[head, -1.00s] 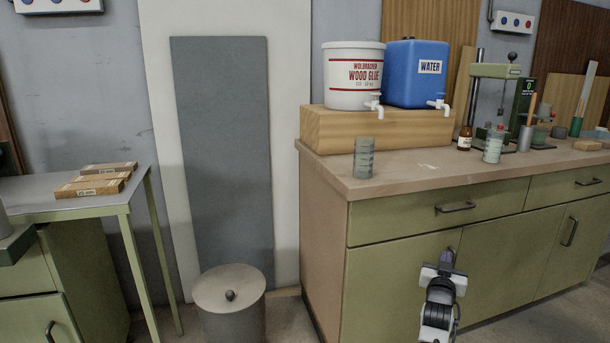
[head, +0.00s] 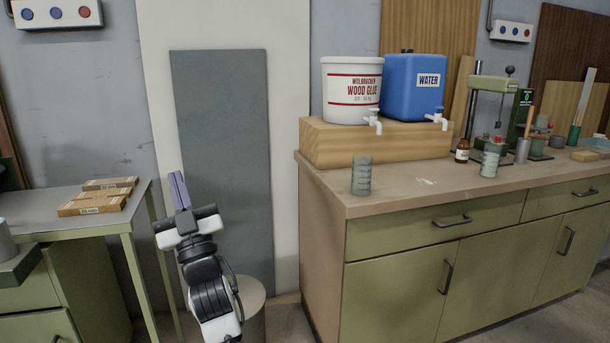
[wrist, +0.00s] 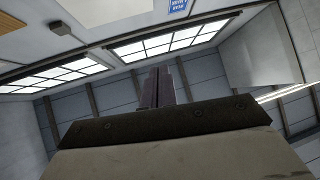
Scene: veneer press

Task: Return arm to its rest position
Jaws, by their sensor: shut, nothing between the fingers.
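My gripper (head: 179,190) is raised in the head view, fingers pointing up, in front of the grey panel and the white board behind it. Its two purple-grey fingers are together with nothing between them. In the wrist view the shut fingers (wrist: 158,88) stand upright above the dark palm, with windows and the ceiling beyond. My gripper touches nothing that I can see. My arm hides part of the lidded bin (head: 252,303) on the floor.
A green cabinet (head: 400,300) stands to the right, bearing a wood glue bucket (head: 351,85), a blue water container (head: 414,85) and a grey beaker (head: 361,176) near its front left corner. A table (head: 50,219) with wooden packs (head: 95,201) is close on the left.

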